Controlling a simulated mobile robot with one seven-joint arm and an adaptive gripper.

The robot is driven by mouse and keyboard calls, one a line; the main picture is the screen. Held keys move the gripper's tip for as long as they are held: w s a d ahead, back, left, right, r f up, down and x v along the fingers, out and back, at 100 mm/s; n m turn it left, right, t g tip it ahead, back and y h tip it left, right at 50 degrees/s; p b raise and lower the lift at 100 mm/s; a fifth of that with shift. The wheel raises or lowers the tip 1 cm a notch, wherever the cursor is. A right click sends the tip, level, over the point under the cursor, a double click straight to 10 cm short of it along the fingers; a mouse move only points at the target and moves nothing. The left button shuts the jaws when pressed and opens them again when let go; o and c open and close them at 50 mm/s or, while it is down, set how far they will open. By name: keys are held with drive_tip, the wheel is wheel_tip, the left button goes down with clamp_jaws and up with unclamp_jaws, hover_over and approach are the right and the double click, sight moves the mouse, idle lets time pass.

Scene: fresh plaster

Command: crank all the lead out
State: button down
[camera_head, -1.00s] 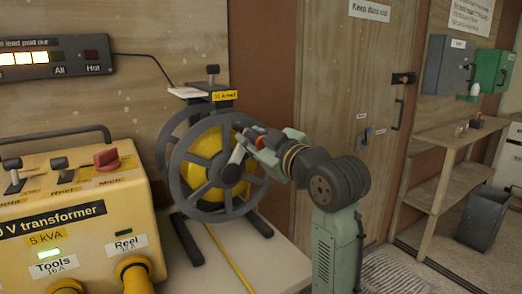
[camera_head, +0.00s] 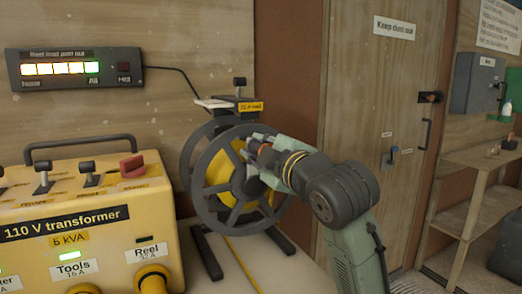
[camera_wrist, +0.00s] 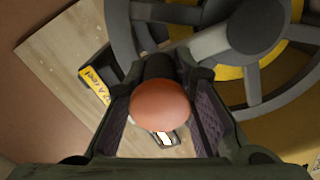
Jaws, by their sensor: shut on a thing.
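The cable reel (camera_head: 202,182), with dark grey spoked flanges and yellow behind the spokes, stands on the bench. I cannot tell how much of the yellow is lead. A yellow lead (camera_head: 241,262) runs down from it along the bench. My gripper (camera_head: 262,152) is at the front of the reel, shut on the orange-red crank knob, which shows between the fingers in the wrist view (camera_wrist: 160,108). The lead indicator (camera_head: 60,69) on the wall has its yellow lamps and the green lamp at "All" lit; the "Hot" lamp is dark.
The yellow 110 V transformer (camera_head: 85,205) stands close left of the reel, with switches on top and plugs in front. A small box with a lever (camera_head: 239,100) is behind the reel. A wooden door (camera_head: 375,110) and a shelf unit (camera_head: 475,165) are to the right.

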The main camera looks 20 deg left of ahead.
drive_tip(key=shift+s+a, duration=0.1)
drive_tip(key=c, duration=1.4)
unclamp_jaws()
drive_tip(key=v, duration=1.2)
